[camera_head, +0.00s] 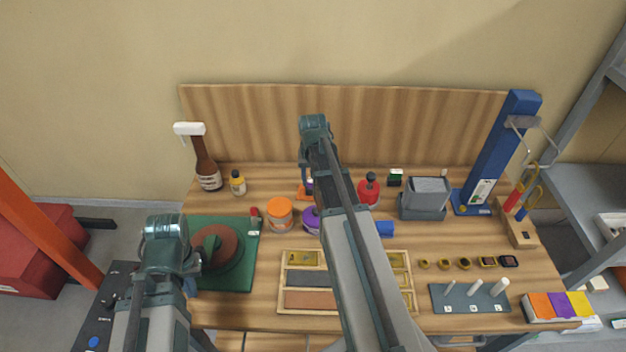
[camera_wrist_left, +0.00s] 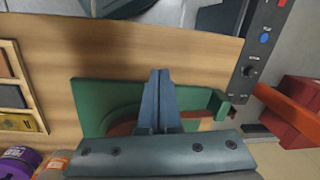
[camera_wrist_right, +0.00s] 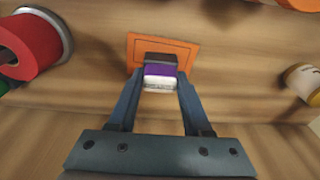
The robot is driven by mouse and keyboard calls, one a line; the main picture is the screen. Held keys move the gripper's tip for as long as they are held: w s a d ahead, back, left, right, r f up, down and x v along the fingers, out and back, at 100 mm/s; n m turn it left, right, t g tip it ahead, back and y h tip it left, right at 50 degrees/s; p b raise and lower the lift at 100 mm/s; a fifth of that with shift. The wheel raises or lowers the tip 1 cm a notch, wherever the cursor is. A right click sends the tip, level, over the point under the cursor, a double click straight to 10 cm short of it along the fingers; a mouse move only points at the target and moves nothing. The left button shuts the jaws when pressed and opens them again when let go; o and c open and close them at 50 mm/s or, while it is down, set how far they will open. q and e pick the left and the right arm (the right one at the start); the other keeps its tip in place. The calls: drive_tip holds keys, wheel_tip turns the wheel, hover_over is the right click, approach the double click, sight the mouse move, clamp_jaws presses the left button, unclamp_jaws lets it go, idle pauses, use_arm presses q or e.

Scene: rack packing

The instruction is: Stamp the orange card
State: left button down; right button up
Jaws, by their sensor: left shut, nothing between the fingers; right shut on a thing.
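The orange card (camera_wrist_right: 186,50) lies flat on the bench in the right wrist view. In the head view a small part of the card (camera_head: 301,194) shows beside my right arm, which hides the rest. My right gripper (camera_wrist_right: 160,78) is shut on a small stamp (camera_wrist_right: 159,71) with purple and white bands and a dark end. The dark end overlaps the card's middle in the picture; I cannot tell whether it touches. My left gripper (camera_wrist_left: 158,76) is shut and empty over the green board (camera_wrist_left: 92,98), left of the card in the head view.
A wooden tray (camera_head: 296,252) lies in front. A brown bottle (camera_head: 206,172) and yellow bottle (camera_head: 238,184) stand at back left.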

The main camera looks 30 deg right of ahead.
drive_tip(key=shift+r+p, duration=3.5)
drive_tip(key=shift+r, duration=0.05)
drive_tip(key=shift+f, duration=0.1)
